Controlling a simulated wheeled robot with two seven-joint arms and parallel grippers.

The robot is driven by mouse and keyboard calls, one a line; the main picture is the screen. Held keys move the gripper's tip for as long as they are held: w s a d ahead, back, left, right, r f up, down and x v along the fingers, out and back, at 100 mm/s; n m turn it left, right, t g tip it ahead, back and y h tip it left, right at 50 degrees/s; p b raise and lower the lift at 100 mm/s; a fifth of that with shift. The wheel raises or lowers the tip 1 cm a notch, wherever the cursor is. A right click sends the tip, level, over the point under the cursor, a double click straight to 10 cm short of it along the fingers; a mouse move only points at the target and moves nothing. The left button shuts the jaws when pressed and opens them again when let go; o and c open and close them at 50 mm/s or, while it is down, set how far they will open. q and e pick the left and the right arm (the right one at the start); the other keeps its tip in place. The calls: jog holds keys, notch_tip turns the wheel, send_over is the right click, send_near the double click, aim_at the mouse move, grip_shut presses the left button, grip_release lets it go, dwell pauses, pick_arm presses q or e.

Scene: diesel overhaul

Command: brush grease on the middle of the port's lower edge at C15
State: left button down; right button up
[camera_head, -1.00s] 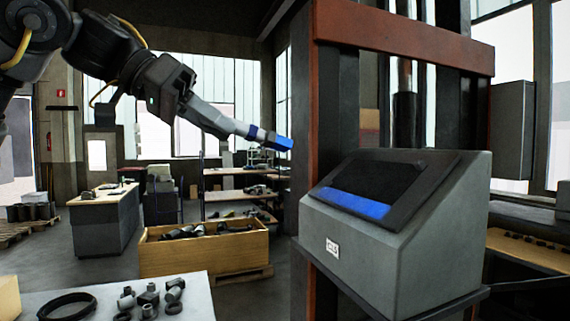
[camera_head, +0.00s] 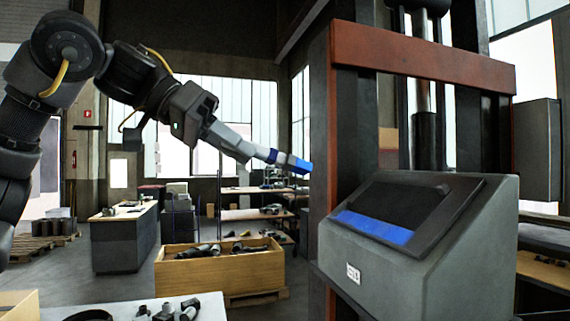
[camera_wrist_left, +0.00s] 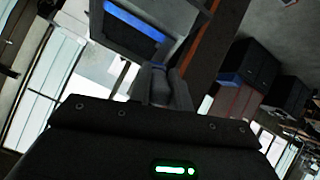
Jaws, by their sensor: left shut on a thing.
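A grey box (camera_head: 415,250) with a sloped face stands at the right in the head view. Its face has a dark rectangular port (camera_head: 400,204) with a bright blue strip (camera_head: 374,226) along its lower edge. A white label (camera_head: 353,273) sits below; its print is too small to read surely. My left gripper (camera_head: 243,147) is shut on a brush (camera_head: 276,156) with a blue end, which points right and slightly down. The blue end is left of and above the port, apart from it. The box (camera_wrist_left: 152,42) also shows in the left wrist view, beyond the gripper (camera_wrist_left: 164,88).
A rust-red crossbeam (camera_head: 425,58) and dark posts rise behind the box. A wooden crate (camera_head: 215,272) of parts stands on the floor at centre left. A pale table (camera_head: 215,308) with parts is at the front. The air between brush and port looks clear.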

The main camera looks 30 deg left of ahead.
pick_arm(q)
jog(key=shift+w+d+f+b, duration=0.15)
jog(key=shift+w+f+b, duration=0.05)
jog(key=shift+f+b, duration=0.4)
jog(key=w+d+f+b, duration=0.2)
jog(key=w+f+b, duration=0.1)
jog(key=f+b, duration=0.2)
jog(key=shift+d, duration=0.35)
jog(key=shift+w+d+f+b, duration=0.25)
jog(key=shift+f+b, duration=0.25)
jog(key=shift+b, duration=0.05)
dwell(0.4)
jog(key=s+d+b, duration=0.1)
jog(key=s+d, duration=0.1)
jog(key=shift+s+d+r, duration=0.1)
jog(key=shift+s+d, duration=0.15)
jog(key=shift+d, duration=0.05)
dwell(0.4)
jog(key=shift+d, duration=0.1)
